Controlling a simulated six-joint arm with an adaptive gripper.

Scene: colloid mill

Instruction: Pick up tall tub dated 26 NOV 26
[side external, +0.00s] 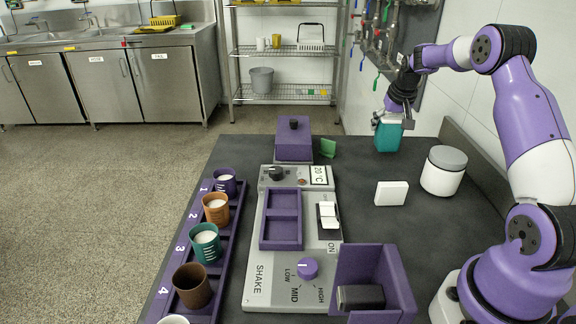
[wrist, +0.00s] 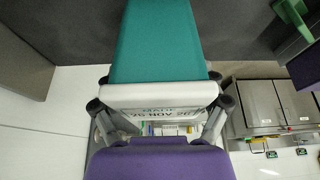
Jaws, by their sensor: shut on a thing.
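A teal tub (side external: 388,138) is at the far right of the dark bench in the side view. My gripper (side external: 393,120) comes down on it from above and is shut on its upper part. In the wrist view the teal tub (wrist: 158,45) fills the top middle, with a white band (wrist: 160,95) between the gripper's fingers (wrist: 158,88). An upside-down printed label (wrist: 160,113) beside the band appears to read 26 NOV 26. I cannot tell whether the tub's base touches the bench.
A white jar with grey lid (side external: 443,172) and a white block (side external: 391,193) stand nearer on the bench. A green piece (side external: 328,148) and purple box (side external: 294,142) are to the left. The shaker panel (side external: 290,255), cup rack (side external: 205,270) and purple bin (side external: 375,270) lie closer.

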